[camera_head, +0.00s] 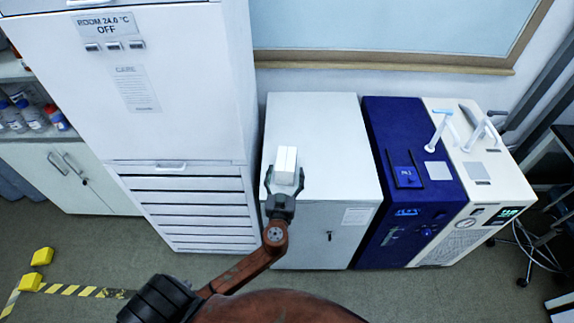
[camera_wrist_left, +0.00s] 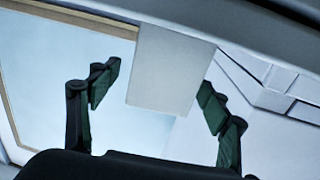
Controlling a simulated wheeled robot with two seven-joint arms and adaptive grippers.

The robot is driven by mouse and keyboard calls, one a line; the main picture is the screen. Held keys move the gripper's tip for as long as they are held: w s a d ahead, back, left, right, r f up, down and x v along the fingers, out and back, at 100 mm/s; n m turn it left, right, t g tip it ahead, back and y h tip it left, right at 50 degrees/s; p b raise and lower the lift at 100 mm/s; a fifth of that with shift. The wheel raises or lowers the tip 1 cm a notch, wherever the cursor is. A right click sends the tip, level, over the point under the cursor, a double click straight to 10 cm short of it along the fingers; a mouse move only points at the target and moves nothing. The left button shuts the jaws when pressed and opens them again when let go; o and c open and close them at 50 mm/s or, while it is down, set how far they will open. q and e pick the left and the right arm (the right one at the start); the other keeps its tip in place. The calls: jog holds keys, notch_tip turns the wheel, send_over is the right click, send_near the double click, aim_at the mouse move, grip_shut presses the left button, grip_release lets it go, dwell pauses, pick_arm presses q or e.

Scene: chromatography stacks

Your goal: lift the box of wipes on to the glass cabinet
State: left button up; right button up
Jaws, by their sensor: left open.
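A plain white box (camera_head: 286,158), apparently the box of wipes, is over the white top of the cabinet (camera_head: 335,150) in the middle of the head view. It seems to rest on that top, near its left edge. My left gripper (camera_head: 284,183) comes from the front, with its fingers on either side of the box's near end. In the left wrist view the box (camera_wrist_left: 165,70) shows between the fingers of the open gripper (camera_wrist_left: 158,82). A gap shows at the left finger; the right finger is close to the box, contact unclear. My right gripper is out of view.
A tall white unit (camera_head: 190,80) stands close on the left of the cabinet. A blue instrument (camera_head: 415,180) and a white instrument (camera_head: 490,190) adjoin it on the right. A framed window or board (camera_head: 390,30) is behind. The cabinet top right of the box is clear.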

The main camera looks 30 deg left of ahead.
aim_at(286, 162)
pick_arm(q)
jog(key=shift+w+a+r+p, duration=0.2)
jog(key=shift+w+a, duration=0.25)
jog(key=shift+w, duration=0.15)
jog(key=shift+w+a+r+p, duration=0.1)
jog(key=shift+w+a+p, duration=0.05)
jog(key=shift+w+a, duration=0.35)
jog(key=shift+x, duration=0.85)
jog(key=shift+d+f, duration=0.15)
jog(key=shift+f, duration=0.05)
jog(key=c, duration=1.1)
jog(key=shift+c, duration=1.1)
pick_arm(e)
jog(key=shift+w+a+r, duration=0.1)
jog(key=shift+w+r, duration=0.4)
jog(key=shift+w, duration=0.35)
